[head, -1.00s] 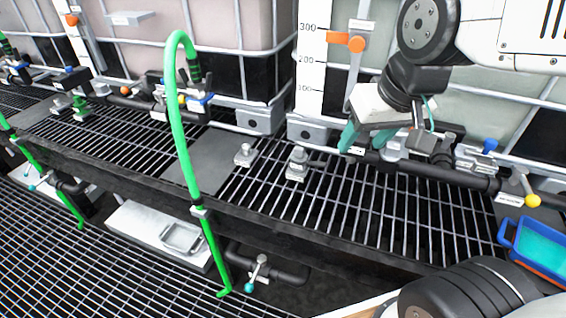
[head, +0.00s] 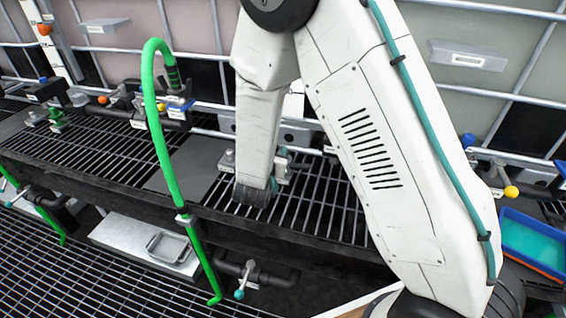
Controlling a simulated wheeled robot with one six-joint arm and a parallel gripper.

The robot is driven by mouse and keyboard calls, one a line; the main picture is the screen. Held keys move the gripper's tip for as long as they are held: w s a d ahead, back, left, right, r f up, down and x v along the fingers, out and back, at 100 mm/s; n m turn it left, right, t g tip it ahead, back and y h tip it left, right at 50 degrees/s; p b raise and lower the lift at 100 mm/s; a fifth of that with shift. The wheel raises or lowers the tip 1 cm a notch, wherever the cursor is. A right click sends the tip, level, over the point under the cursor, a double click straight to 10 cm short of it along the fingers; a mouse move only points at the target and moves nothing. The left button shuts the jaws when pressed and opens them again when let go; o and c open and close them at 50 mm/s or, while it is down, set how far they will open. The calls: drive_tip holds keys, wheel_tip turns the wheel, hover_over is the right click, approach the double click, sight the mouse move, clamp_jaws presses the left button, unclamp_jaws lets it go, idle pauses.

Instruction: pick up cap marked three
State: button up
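Several small caps sit on the dark grating shelf, and I cannot read a number on any of them, so I cannot tell which is marked three. One grey cap (head: 228,160) stands just left of my forearm. A grey fitting (head: 283,172), perhaps another cap, shows partly just right of it. A green cap (head: 57,122) and a grey cap (head: 35,118) are at the far left. My gripper (head: 275,184) is almost wholly hidden behind my arm's lower end, near the shelf between the two nearer caps. Only bits of teal show. Its opening and any contact are hidden.
A green hose (head: 165,150) arches in front of the shelf. Tanks in wire cages stand behind, with valves and pipes along their base. A blue tray (head: 535,240) with teal inside is at the right. A grey box (head: 145,245) lies below the shelf.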

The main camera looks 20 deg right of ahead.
drive_tip(key=s+d+f+t+h, duration=0.1)
drive_tip(key=s+f+h, duration=0.2)
drive_tip(key=x, duration=0.7)
drive_tip(key=shift+w+d, duration=0.15)
drive_tip(key=shift+w, duration=0.05)
drive_tip(key=c, duration=1.1)
